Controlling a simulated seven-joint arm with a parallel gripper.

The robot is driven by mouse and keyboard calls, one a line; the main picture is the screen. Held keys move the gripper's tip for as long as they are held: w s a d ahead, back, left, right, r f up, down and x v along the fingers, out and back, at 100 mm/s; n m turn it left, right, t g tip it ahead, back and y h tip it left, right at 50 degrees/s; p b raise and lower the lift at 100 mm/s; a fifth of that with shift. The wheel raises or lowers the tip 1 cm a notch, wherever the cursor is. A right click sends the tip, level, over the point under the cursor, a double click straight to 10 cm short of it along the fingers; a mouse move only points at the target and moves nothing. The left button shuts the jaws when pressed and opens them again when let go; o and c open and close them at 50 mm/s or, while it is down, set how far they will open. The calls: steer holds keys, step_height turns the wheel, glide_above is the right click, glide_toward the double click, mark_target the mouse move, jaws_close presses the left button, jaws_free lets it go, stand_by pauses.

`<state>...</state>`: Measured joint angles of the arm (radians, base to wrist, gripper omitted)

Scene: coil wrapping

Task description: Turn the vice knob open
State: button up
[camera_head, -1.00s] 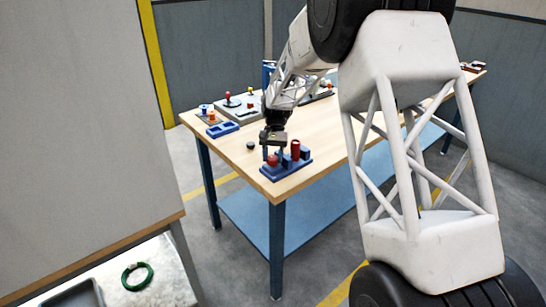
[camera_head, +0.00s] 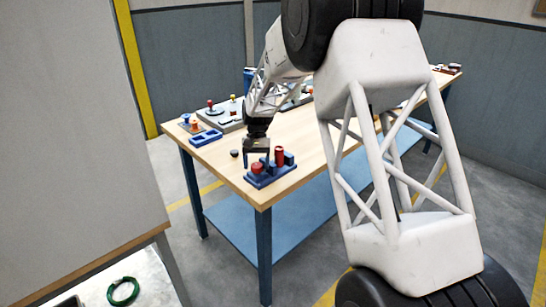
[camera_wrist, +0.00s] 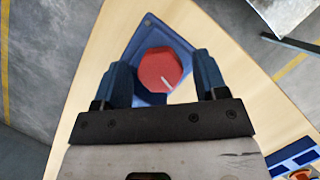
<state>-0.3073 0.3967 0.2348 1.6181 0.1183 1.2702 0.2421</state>
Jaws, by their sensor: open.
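The vice is a blue block with a flat blue base (camera_head: 262,182) near the table's front corner. Its knob (camera_head: 257,168) is red and low. In the wrist view the knob (camera_wrist: 160,70) is a red many-sided head with a white mark, over the blue base (camera_wrist: 150,33). My gripper (camera_head: 257,153) is open and points down above the knob. In the wrist view the knob shows between the two fingers of my gripper (camera_wrist: 161,68), with a gap on each side. Whether the fingertips reach down beside it is hard to tell.
A red cylinder (camera_head: 279,154) stands upright on the vice's base, close right of my gripper. A small dark round piece (camera_head: 234,153) lies to the left. A blue tray (camera_head: 205,138) and several small parts stand farther back. A green coil (camera_head: 123,291) lies on another surface.

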steer(key=m+y, duration=0.1)
steer(key=m, duration=0.4)
steer(key=shift+d+y, duration=0.1)
steer(key=shift+y, duration=0.3)
steer(key=shift+r, duration=0.15)
steer(key=s+d+v, duration=0.1)
steer(key=v, duration=0.7)
steer(key=s+d+r+n+t, duration=0.1)
steer(key=s+d+r, duration=0.2)
steer(key=s, duration=0.3)
steer(key=s+d+r+n+t+h, duration=0.1)
steer(key=s+d+r+t, duration=0.1)
steer(key=s+d+r, duration=0.2)
steer(key=s+d+r+n+t, duration=0.1)
steer(key=s+d+r, duration=0.3)
steer(key=s, duration=0.6)
steer(key=shift+d+t+h, duration=0.3)
steer(key=shift+d+t, duration=0.4)
steer(key=shift+d, duration=0.15)
